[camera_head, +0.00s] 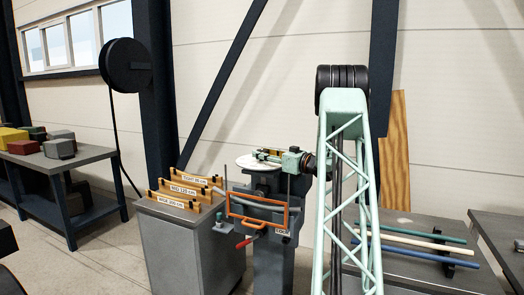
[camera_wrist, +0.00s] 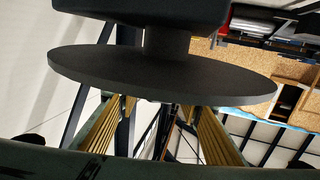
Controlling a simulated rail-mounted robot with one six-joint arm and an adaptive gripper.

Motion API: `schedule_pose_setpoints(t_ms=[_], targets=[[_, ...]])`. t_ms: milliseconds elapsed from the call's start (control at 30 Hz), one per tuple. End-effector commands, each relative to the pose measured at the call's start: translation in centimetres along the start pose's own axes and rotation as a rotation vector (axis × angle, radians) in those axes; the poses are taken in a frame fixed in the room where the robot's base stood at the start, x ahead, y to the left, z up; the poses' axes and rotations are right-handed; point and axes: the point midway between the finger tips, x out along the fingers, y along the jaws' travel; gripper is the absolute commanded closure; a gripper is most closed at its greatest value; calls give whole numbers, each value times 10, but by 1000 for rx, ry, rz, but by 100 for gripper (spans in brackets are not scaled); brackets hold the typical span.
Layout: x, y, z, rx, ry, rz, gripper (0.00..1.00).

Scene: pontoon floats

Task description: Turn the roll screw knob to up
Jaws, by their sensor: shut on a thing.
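My gripper (camera_head: 262,155) lies level, pointing left, just above a pale round disc (camera_head: 245,161) on top of a dark post. In the wrist view, the disc (camera_wrist: 160,75) shows its dark underside and covers the fingertips. The yellow-padded fingers (camera_wrist: 155,105) run in from both sides. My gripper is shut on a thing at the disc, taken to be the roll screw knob. The knob itself is hidden in both views, so I cannot tell which way it is turned.
An orange frame (camera_head: 263,204) and a red handle (camera_head: 244,243) sit on the post's front. My lattice arm blocks the view on the right; a low table (camera_head: 410,270) holds coloured rods there.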

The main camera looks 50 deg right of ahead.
Motion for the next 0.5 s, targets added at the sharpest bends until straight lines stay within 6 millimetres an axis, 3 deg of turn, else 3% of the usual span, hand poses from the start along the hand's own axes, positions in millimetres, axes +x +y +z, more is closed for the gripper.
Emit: schedule_pose_setpoints(t_ms=[500], targets=[[1, 1, -4, -3, 3, -215, 78]])
